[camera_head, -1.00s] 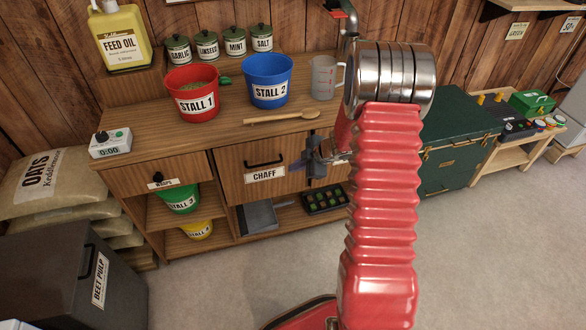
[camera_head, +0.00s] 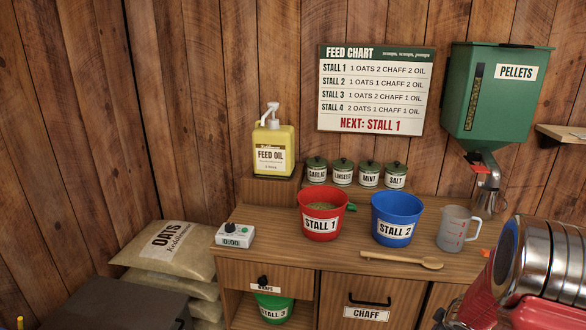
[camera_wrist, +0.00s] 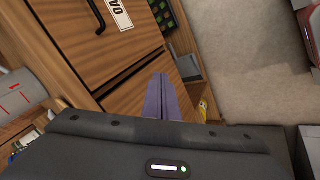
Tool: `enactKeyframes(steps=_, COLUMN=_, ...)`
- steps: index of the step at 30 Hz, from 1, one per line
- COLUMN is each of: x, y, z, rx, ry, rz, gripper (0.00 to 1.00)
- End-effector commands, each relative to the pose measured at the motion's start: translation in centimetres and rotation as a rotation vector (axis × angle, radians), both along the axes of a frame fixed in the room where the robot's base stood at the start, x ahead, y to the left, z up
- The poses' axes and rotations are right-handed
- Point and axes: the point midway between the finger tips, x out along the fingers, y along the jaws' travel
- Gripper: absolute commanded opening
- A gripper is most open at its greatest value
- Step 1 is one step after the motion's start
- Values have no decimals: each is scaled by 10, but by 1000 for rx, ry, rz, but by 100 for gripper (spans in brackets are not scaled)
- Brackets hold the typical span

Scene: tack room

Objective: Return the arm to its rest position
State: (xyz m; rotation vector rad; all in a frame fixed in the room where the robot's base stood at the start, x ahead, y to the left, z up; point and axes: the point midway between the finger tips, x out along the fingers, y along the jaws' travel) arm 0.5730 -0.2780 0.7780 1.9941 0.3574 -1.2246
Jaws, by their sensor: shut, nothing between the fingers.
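My gripper (camera_wrist: 161,78) shows in the wrist view as two grey-purple fingers held together, with nothing between them. Beyond the fingers are wooden cabinet fronts, one with a cut-off label starting "OA" (camera_wrist: 121,13). In the head view my red arm with its silver joint fills the lower right corner, to the right of the chaff drawer (camera_head: 367,300). The fingers cannot be made out there; they are cut off or hidden at the bottom edge.
The counter holds a red Stall 1 bucket (camera_head: 321,214), a blue Stall 2 bucket (camera_head: 398,218), a wooden spoon (camera_head: 402,260) and a measuring jug (camera_head: 457,230). A green pellet hopper (camera_head: 497,100) hangs above. Oats sacks (camera_head: 170,250) lie left.

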Motion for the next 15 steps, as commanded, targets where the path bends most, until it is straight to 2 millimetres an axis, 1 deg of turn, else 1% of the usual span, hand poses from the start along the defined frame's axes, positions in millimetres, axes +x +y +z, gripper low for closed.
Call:
enactKeyframes(steps=1, x=-7, y=-5, z=11, rx=-16, ry=6, rz=-59, gripper=0)
enactKeyframes(steps=3, x=-19, y=-11, z=26, rx=-35, ry=20, rz=-149, gripper=0)
enactKeyframes(steps=7, x=-41, y=-13, z=54, rx=-52, ry=45, rz=-293, gripper=0)
enactKeyframes(steps=11, x=-64, y=-6, z=80, rx=-52, ry=66, rz=-414, gripper=0)
enactKeyframes(steps=15, x=-89, y=8, z=105, rx=-37, ry=86, rz=-524, gripper=0)
